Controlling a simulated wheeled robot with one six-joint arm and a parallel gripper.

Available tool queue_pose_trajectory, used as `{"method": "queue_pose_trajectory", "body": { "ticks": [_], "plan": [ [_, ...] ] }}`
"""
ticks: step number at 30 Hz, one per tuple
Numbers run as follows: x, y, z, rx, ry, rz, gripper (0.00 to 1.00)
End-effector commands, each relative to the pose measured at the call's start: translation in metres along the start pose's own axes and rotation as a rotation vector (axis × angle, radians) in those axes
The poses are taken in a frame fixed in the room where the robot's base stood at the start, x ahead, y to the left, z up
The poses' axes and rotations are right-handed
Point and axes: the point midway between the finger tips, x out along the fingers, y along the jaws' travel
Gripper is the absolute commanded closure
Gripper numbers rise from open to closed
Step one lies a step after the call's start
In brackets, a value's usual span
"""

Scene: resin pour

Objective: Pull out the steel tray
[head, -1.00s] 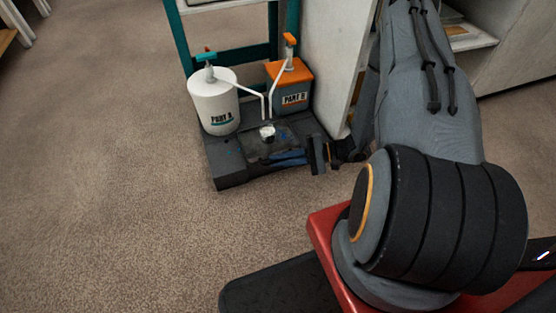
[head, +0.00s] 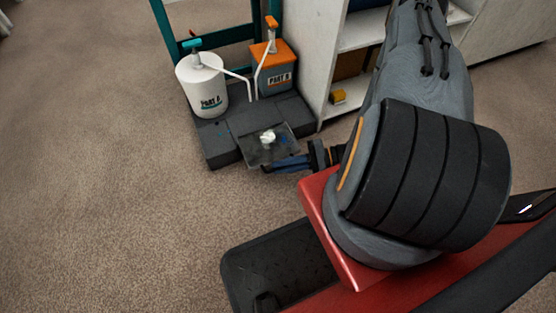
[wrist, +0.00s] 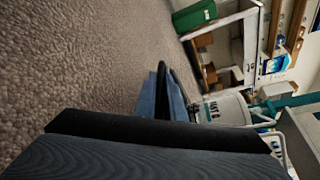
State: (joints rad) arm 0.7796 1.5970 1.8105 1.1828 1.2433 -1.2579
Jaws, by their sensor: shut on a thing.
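The steel tray (head: 259,157) is a thin grey plate partly out of the front of a dark, low base (head: 220,156) on the floor. A small white object (head: 268,137) is on the tray, its kind too small to tell. My gripper (head: 285,163) has blue fingers, which are shut on the tray's near edge. In the wrist view my gripper's fingers (wrist: 164,100) point away over the carpet, close together; the tray is hard to make out there.
A white PART A container (head: 202,92) and a grey PART B container (head: 277,78) with an orange lid stand on the base; both have pumps with white spouts. A teal frame (head: 165,28) rises behind. A white shelf unit (head: 313,70) is close on the right. Carpet is clear on the left.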

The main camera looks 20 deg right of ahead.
Motion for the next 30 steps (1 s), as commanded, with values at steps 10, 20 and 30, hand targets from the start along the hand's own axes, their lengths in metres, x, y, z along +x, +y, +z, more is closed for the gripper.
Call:
{"method": "queue_pose_trajectory", "body": {
  "ticks": [10,20,30],
  "plan": [
    [0.000,0.000,-0.002,-0.001,0.002,0.001,0.72],
    [-0.004,-0.001,-0.001,-0.001,0.002,0.000,0.72],
    [-0.055,-0.002,-0.001,-0.001,0.005,-0.001,0.72]
  ]
}}
